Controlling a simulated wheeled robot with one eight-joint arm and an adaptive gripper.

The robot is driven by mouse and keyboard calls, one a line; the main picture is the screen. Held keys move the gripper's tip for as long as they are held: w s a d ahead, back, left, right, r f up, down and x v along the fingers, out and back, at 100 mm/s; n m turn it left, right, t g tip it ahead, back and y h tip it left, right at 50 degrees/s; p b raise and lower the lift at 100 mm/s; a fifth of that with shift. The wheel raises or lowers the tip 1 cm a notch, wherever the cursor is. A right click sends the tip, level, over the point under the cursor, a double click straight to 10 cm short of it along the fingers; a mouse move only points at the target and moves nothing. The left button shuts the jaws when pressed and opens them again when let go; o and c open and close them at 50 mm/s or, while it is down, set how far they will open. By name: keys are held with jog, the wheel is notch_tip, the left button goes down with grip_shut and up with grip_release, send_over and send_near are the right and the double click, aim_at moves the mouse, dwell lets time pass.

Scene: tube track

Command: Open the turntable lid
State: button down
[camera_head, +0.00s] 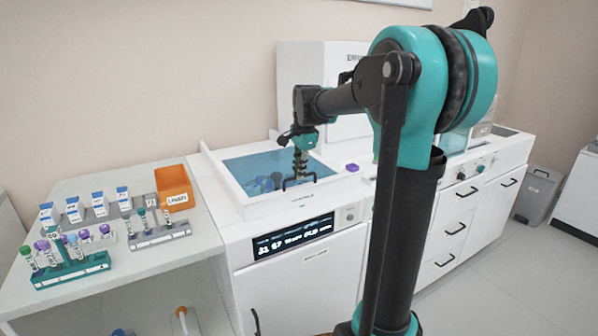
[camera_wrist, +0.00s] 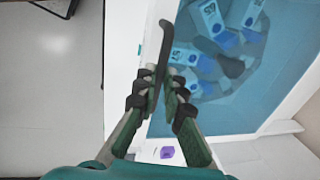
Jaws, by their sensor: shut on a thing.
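The turntable lid (camera_head: 245,168) is a see-through blue panel in a white raised frame on top of the white machine. It looks flat and closed. A dark bar handle (camera_head: 312,178) is at its front edge. My gripper (camera_head: 301,172) reaches down to the handle from above. In the wrist view, the fingers of my gripper (camera_wrist: 157,92) are shut on the handle (camera_wrist: 163,45). Several blue and white containers show through the lid (camera_wrist: 215,118) in the wrist view.
A purple-capped piece (camera_head: 352,167) sits on the counter right of the lid. An orange bin (camera_head: 174,187) and a tube rack (camera_head: 72,270) stand on the left table. A lit display (camera_head: 293,237) is on the machine's front. A grey bin (camera_head: 538,193) stands on the floor at right.

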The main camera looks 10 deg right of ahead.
jog(key=shift+w, duration=0.1)
send_over(267, 160)
jog(key=shift+d, duration=0.1)
dwell(0.4)
jog(key=c, duration=1.6)
grip_release()
notch_tip(267, 160, up, 12)
jog(key=s, duration=0.2)
jog(key=shift+s+d, duration=0.15)
jog(key=shift+d, duration=0.25)
jog(key=shift+f, duration=0.15)
